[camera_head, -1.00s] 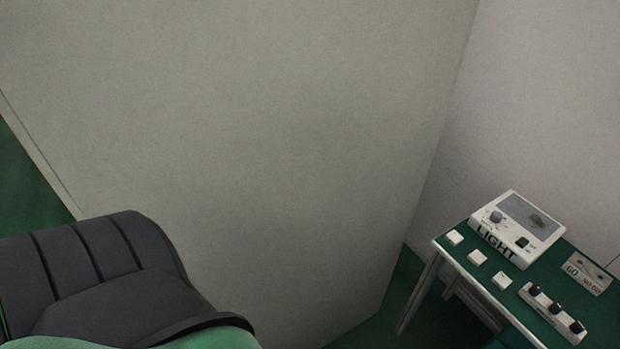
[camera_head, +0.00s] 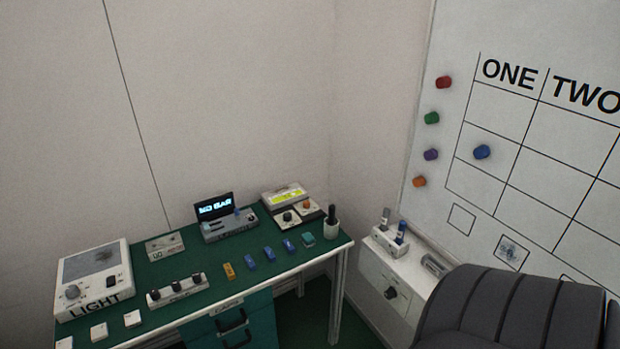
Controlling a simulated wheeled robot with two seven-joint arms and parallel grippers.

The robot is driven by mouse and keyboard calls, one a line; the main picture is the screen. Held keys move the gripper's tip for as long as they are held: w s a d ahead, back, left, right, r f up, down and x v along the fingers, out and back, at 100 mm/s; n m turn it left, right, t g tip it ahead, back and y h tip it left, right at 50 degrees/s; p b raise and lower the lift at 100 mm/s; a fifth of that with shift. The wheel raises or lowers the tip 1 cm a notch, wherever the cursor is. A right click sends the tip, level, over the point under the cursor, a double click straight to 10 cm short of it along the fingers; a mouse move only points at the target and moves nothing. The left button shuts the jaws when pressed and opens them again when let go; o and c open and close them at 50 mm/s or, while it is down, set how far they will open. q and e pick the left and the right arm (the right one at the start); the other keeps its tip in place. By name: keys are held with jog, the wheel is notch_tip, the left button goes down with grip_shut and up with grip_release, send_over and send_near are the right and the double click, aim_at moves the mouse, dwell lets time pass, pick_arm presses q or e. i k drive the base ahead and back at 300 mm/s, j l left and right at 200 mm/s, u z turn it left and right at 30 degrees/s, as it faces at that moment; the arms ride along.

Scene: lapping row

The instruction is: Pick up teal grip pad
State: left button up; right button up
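A small teal block, which looks like the teal grip pad (camera_head: 308,240), lies on the green-topped table near its right end. Neither of my grippers is in view.
The green table (camera_head: 205,262) stands against the wall and carries a LIGHT box (camera_head: 94,281), a knob strip (camera_head: 177,290) and display devices. A whiteboard (camera_head: 440,130) with coloured magnets is at right. A dark ribbed shape (camera_head: 515,310) fills the lower right.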

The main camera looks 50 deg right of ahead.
aim_at(307, 239)
jog(key=z, duration=1.4)
